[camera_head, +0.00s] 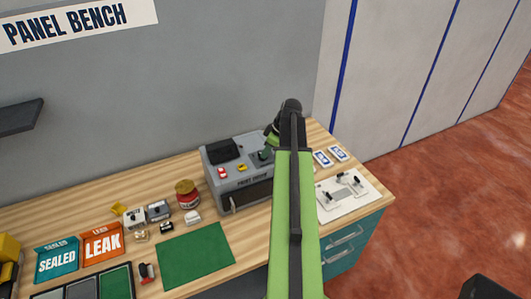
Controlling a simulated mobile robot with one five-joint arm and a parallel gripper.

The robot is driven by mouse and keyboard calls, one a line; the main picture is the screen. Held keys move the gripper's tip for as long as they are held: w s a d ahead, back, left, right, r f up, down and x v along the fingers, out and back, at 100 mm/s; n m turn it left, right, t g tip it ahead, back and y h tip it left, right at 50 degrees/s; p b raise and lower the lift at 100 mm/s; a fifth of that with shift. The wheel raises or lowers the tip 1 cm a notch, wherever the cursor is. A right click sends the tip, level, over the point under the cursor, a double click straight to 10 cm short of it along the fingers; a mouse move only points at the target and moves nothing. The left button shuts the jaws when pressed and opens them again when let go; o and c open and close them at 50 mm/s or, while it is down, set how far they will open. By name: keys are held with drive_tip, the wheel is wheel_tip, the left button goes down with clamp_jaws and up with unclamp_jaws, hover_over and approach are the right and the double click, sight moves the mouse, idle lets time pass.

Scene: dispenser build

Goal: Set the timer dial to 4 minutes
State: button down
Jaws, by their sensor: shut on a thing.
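The grey machine (217,189) with a dark front window stands on the wooden bench, below the wall. My gripper (265,156) is at the right part of its sloped top panel, partly behind my green arm. Its dark fingers are shut on what seems to be the timer dial, which the fingers and arm hide. The dial's pointer and minute marks cannot be read. A red button (222,173) and a yellow control (242,168) show on the panel to the left of my gripper.
A red jar (187,195) stands left of the machine. A green mat (196,255), small parts and the SEALED (57,260) and LEAK (103,243) signs lie further left. A white board (347,196) and blue-edged cards (322,159) lie right of my arm.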

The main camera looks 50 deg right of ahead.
idle(0.4)
drive_tip(key=m, duration=0.1)
drive_tip(key=m+h, duration=0.1)
drive_tip(key=m, duration=0.1)
drive_tip(key=shift+s+a, duration=0.1)
drive_tip(key=shift+a, duration=0.2)
drive_tip(key=m, duration=0.2)
drive_tip(key=m+h, duration=0.1)
drive_tip(key=m, duration=0.1)
drive_tip(key=m+h, duration=0.1)
drive_tip(key=shift+a+m, duration=0.3)
drive_tip(key=shift+m, duration=0.1)
drive_tip(key=c, duration=1.5)
unclamp_jaws()
drive_tip(key=shift+h, duration=0.3)
